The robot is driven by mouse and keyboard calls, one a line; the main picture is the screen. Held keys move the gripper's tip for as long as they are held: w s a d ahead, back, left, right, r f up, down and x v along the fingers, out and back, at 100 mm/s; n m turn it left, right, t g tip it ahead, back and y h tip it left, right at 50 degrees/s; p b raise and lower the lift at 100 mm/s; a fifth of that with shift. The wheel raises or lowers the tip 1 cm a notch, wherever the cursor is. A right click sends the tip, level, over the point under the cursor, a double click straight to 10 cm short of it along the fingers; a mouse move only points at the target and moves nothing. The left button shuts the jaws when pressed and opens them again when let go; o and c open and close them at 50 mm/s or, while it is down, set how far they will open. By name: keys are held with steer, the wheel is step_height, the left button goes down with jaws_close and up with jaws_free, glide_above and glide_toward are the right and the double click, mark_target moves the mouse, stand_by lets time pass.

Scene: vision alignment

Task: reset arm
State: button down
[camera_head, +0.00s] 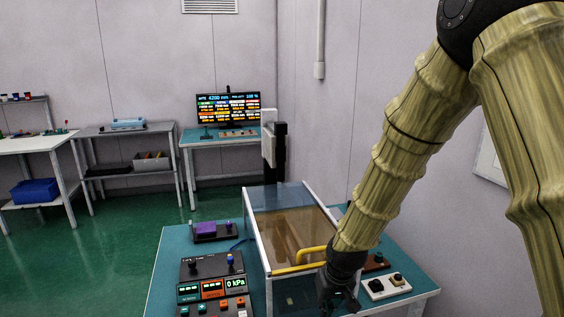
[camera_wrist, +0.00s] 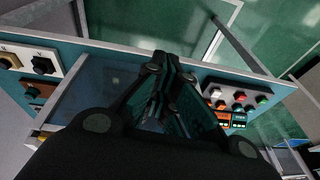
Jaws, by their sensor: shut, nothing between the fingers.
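My gripper (camera_head: 340,297) hangs at the end of my arm at the front of the teal table (camera_head: 176,258). It is beside the front of a clear-walled box with a brown tinted lid (camera_head: 290,232) and a yellow handle (camera_head: 300,258). In the wrist view my gripper (camera_wrist: 167,62) has its dark fingers together, with nothing visible between them. Clear panel and the table edge show behind the fingers. I cannot tell whether the gripper touches the box.
A control panel reading 0 kPa (camera_head: 236,283) sits left of the box. A white switch box (camera_head: 386,286) is to the right. A purple block (camera_head: 206,229) lies at the back left. Benches and a monitor (camera_head: 229,108) stand behind. Green floor is open at left.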

steer(key=s+d+f, duration=0.3)
steer(key=s+f, duration=0.5)
steer(key=f, duration=0.5)
steer(key=s+d+f, duration=0.2)
steer(key=s+f, duration=0.3)
steer(key=s, duration=0.4)
steer(key=s+d+f+m+g, duration=0.1)
steer(key=s+d+f, duration=0.2)
steer(key=s+f, duration=0.3)
steer(key=s+d+f+m+g+h, duration=0.1)
steer(key=s+d+f, duration=0.2)
steer(key=s, duration=1)
step_height(320, 180, down, 3)
steer(key=shift+d+f, duration=0.15)
steer(key=shift+d, duration=0.1)
